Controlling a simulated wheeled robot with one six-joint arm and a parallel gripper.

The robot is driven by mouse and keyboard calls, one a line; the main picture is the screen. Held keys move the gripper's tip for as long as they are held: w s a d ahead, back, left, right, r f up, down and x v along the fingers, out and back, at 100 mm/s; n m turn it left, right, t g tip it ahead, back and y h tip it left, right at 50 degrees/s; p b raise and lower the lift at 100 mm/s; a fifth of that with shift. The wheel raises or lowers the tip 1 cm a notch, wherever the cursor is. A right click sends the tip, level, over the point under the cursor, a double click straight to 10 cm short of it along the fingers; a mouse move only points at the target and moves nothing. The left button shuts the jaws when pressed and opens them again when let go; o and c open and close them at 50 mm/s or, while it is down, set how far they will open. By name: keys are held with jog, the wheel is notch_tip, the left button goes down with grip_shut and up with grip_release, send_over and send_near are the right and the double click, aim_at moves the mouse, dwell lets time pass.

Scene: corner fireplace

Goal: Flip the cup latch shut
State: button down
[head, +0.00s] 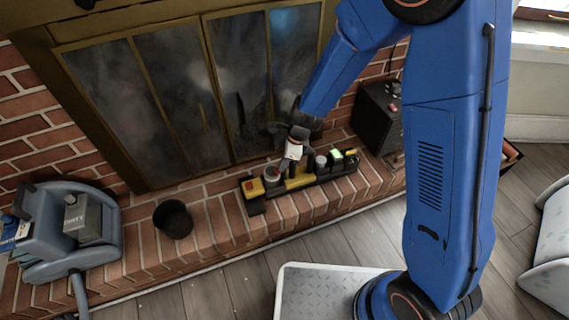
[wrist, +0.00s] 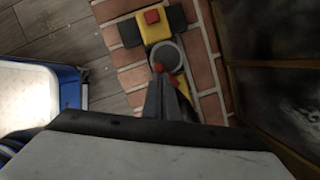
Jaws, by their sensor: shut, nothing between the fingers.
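A long dark panel (head: 312,181) with several controls lies on the brick hearth. At its left end is a yellow block with a red button (head: 253,187), also at the top of the wrist view (wrist: 152,17). Beside it is a round grey cup-like part (head: 272,173), which shows as a grey ring in the wrist view (wrist: 166,53). I cannot tell which part is the latch or how it stands. My gripper (head: 285,166) is shut and empty, over the panel near the round part. Its narrow fingers (wrist: 159,78) hide part of the panel; contact is unclear.
A dark fireplace with brass-framed glass doors (head: 170,100) stands close behind the panel. A black cup-shaped container (head: 173,219) and a grey-blue machine (head: 70,235) are on the left. A black box (head: 378,115) stands right of the panel. Wooden floor (head: 225,292) lies in front.

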jog(key=shift+a+m+t, duration=0.25)
jog(key=shift+m+t, duration=0.05)
jog(key=shift+m, duration=0.6)
jog(key=shift+a+m, duration=0.1)
jog(key=shift+m, duration=0.3)
jog(key=shift+w, duration=0.15)
jog(key=shift+w+d, duration=0.2)
jog(key=shift+w, duration=0.45)
jog(key=shift+r, duration=0.1)
